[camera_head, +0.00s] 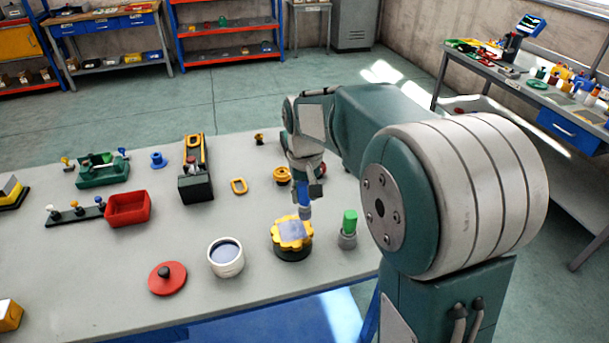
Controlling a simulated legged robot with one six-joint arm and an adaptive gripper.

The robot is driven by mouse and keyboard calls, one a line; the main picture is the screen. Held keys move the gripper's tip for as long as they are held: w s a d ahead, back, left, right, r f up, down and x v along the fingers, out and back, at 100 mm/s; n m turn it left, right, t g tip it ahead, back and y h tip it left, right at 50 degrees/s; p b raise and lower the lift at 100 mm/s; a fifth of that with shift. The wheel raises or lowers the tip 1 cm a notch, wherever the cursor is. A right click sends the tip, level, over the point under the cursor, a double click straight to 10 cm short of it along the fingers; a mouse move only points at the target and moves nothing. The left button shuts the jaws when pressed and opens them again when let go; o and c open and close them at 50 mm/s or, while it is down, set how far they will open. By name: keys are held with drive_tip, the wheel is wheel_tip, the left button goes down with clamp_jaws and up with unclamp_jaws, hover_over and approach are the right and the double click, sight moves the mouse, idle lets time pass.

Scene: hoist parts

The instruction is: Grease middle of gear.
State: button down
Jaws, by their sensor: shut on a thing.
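The yellow gear (279,238) sits on a round dark base (292,254) near the table's front edge. A flat grey-blue patch (294,229) covers its middle; I cannot tell whether it is grease. My gripper (308,190) is shut on a blue tool (305,210), perhaps a brush. The tool points down over the far right edge of the gear; I cannot tell whether it touches. An open white pot (226,268) with grey-blue content stands left of the gear. A red lid with a black knob (167,281) lies left of the pot.
A grey holder with a green top (348,231) stands close right of the gear. A red bin (128,209), a dark box (195,185) and a yellow ring (239,186) stand farther back on the table (75,290). The table's front left is mostly clear.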

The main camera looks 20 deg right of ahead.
drive_tip(key=shift+a+r, duration=0.1)
drive_tip(key=shift+r, duration=0.75)
drive_tip(key=shift+d+r, duration=0.7)
drive_tip(key=shift+r, duration=0.15)
drive_tip(key=shift+a, duration=0.55)
drive_tip(key=shift+s, duration=0.1)
